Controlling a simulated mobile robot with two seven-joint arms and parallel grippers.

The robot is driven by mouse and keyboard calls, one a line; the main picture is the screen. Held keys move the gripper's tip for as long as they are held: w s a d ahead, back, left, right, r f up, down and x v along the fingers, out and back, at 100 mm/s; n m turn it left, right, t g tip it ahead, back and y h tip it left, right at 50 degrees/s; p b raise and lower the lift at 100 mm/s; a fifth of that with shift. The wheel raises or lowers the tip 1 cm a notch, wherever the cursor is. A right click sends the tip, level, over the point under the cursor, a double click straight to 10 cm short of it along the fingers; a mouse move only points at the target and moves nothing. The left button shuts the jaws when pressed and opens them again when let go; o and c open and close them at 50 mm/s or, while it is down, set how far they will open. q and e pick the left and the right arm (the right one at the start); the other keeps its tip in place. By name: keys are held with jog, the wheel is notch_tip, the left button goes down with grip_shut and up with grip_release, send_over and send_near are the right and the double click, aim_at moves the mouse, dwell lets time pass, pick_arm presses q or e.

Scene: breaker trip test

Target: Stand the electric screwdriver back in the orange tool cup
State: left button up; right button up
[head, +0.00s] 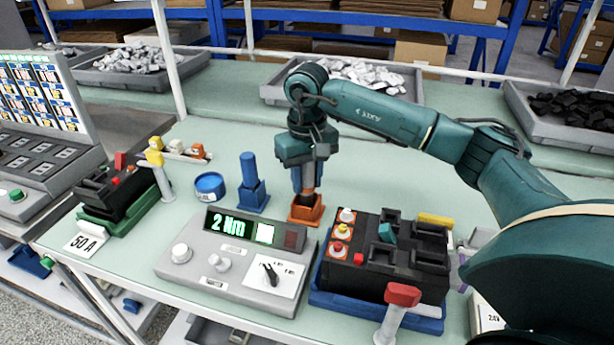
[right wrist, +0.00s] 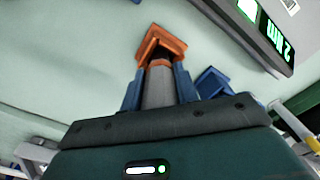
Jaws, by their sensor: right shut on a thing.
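The orange tool cup (head: 304,211) stands on the pale green bench behind the grey torque tester. My right gripper (head: 307,186) is right above it, pointing down, shut on the electric screwdriver (right wrist: 158,88). In the right wrist view the screwdriver is a grey cylinder with a dark end between my blue fingers (right wrist: 159,92). Its dark lower end is at the opening of the orange cup (right wrist: 162,42), and it looks about upright in the head view. The cup hides the tip, so I cannot tell how deep it sits. My left gripper is not in view.
The grey tester (head: 235,252) reads 2 Nm. A black breaker unit (head: 395,262) on a blue base is at right. Bench behind the cup is clear.

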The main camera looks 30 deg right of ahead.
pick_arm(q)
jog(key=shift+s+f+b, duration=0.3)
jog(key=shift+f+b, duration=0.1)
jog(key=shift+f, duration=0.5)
pick_arm(e)
jog(key=shift+f, duration=0.6)
jog(key=o, duration=1.1)
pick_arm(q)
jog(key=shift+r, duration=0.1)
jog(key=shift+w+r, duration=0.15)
pick_arm(e)
notch_tip(320, 180, up, 13)
jog(key=shift+r, duration=0.1)
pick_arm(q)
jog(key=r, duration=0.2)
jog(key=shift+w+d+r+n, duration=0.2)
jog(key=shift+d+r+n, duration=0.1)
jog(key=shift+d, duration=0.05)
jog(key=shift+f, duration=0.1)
